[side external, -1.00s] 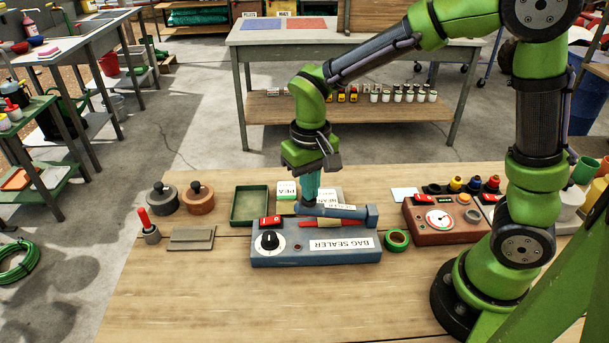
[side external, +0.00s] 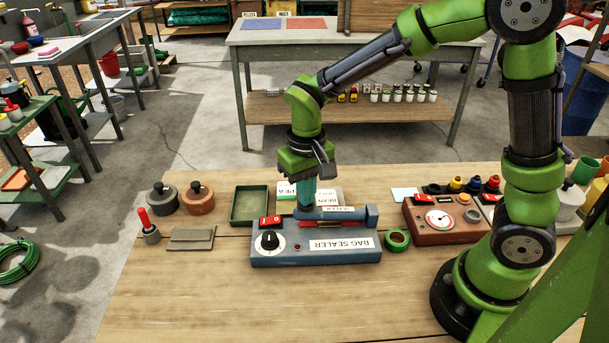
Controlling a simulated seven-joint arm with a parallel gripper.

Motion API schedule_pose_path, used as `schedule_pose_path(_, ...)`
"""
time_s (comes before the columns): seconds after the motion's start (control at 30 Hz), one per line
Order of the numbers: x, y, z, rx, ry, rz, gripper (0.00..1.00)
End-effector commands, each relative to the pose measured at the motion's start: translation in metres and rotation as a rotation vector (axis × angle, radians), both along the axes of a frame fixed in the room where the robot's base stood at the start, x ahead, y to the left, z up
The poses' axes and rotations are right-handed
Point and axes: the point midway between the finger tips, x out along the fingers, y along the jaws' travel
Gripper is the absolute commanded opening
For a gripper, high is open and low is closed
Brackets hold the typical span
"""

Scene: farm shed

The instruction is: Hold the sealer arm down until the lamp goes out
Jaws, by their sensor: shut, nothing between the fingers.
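The bag sealer (side external: 262,256) is a blue-grey box on the wooden bench, with a black knob, a red switch (side external: 270,221) and a white label. A small dark red lamp (side external: 297,247) is on its front; it shows no clear glow. The sealer arm (side external: 352,214) lies low, close over the top of the box, with only a thin strip of the red part beneath it visible. My gripper (side external: 305,212) is shut and empty, pointing down with its teal fingertips at the arm's left end. The exact contact is too small to make out.
A green tray (side external: 236,220) and seed packets stand behind the sealer. A green tape roll (side external: 397,240) and a red-brown box with a dial (side external: 425,238) are to the right. Lidded pots, a red-handled tool (side external: 145,220) and a grey block are left. The front bench is clear.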

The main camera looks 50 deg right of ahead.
Motion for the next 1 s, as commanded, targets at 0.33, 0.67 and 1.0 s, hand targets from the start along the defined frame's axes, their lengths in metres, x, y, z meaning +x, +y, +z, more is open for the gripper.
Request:
schedule_pose_path(0.33, -0.0004, 0.0004, -0.0006, 0.0, 0.001, 0.0, 0.0)
schedule_pose_path(0.67, 0.0007, 0.0021, -0.0087, 0.0, 0.004, 0.0, 0.0)
schedule_pose_path(1.0, 0.0007, 0.0018, -0.0077, 0.001, 0.002, 0.0, 0.0)
